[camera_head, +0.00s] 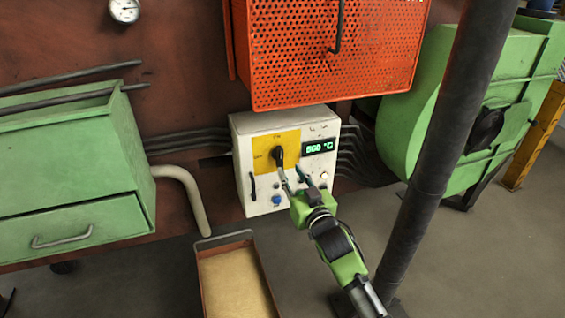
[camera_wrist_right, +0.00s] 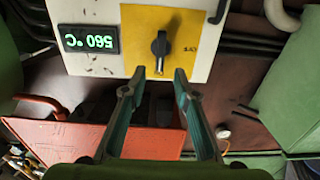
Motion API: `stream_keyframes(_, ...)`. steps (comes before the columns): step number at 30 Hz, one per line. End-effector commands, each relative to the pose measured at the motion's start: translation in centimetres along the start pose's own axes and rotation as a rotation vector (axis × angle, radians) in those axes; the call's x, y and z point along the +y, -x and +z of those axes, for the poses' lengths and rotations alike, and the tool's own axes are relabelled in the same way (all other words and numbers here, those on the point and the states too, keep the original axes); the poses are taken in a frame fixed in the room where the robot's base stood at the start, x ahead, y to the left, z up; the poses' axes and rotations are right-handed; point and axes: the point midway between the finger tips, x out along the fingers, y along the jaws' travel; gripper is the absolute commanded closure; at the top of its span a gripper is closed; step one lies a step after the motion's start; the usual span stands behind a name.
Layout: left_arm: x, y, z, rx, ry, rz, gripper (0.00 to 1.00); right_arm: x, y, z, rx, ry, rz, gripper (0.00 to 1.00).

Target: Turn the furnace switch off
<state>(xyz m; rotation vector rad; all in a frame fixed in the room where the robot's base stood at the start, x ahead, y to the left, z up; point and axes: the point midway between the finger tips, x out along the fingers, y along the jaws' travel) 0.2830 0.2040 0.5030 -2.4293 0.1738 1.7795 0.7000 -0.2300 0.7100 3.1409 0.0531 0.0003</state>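The furnace switch is a black rotary knob (camera_head: 278,154) on a yellow plate (camera_head: 265,145) on the front of a white control box (camera_head: 238,125). A green display (camera_head: 319,147) on the box reads 560 °C. My right gripper (camera_head: 297,176) is in front of the box, just below and right of the knob. In the right wrist view the knob (camera_wrist_right: 160,45) lies ahead, centred between the fingertips of the open gripper (camera_wrist_right: 160,78). The fingers appear apart from the knob, with nothing between them. My left gripper is not in view.
An orange perforated panel (camera_head: 330,60) hangs above the box. A dark post (camera_head: 435,150) stands right of my right arm. A green drawer cabinet (camera_head: 70,180) is at left. A tray (camera_head: 203,280) with a tan bottom lies below. A green blower housing (camera_head: 410,120) is at right.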

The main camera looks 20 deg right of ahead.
Motion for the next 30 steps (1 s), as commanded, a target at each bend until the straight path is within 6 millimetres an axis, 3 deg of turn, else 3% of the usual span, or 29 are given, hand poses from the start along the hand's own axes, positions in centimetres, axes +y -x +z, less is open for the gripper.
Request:
stream_keyframes(4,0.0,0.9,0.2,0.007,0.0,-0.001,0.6,0.0,-2.9,0.1,0.001,0.001,0.0,0.72)
stream_keyframes(12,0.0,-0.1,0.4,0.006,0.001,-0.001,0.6,-0.1,-6.6,0.1,0.001,-0.001,-0.001,0.72)
stream_keyframes(26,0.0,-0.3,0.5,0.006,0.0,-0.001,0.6,-0.1,-7.7,0.1,-0.001,0.0,-0.001,0.72)
stream_keyframes(27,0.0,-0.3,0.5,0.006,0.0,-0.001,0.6,-0.1,-7.7,0.1,-0.001,0.0,-0.001,0.75)
stream_keyframes(30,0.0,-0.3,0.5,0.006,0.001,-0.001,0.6,-0.1,-7.7,0.1,-0.001,0.0,-0.001,1.0)
